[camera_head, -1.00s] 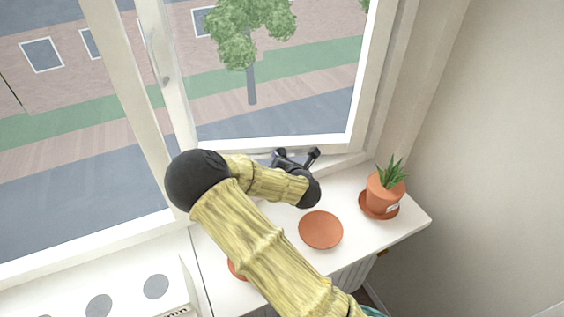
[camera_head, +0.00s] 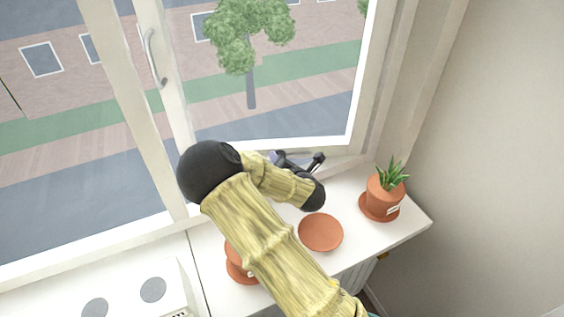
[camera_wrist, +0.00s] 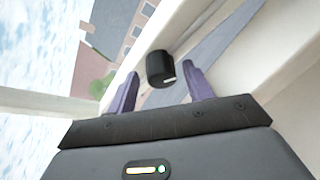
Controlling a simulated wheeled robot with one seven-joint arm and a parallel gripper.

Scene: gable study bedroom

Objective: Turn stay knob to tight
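The stay knob (camera_wrist: 158,66) is a short black cylinder with a small pale mark on its lower edge, in the wrist view. My gripper (camera_wrist: 160,80) is open, with one purple finger on each side of the knob. The knob sits around and just beyond the fingertip line, with visible gaps on both sides, so the fingers are not closed on it. In the head view my gripper (camera_head: 298,161) is at the bottom rail of the window sash (camera_head: 300,143). There my arm and the small dark parts make the knob hard to pick out.
A potted plant (camera_head: 386,192) stands at the right of the white sill (camera_head: 365,238). An empty terracotta saucer (camera_head: 321,232) lies in front of my wrist. Another terracotta pot (camera_head: 238,262) is partly hidden behind my arm. A curved window handle (camera_head: 152,60) is on the sash's left side.

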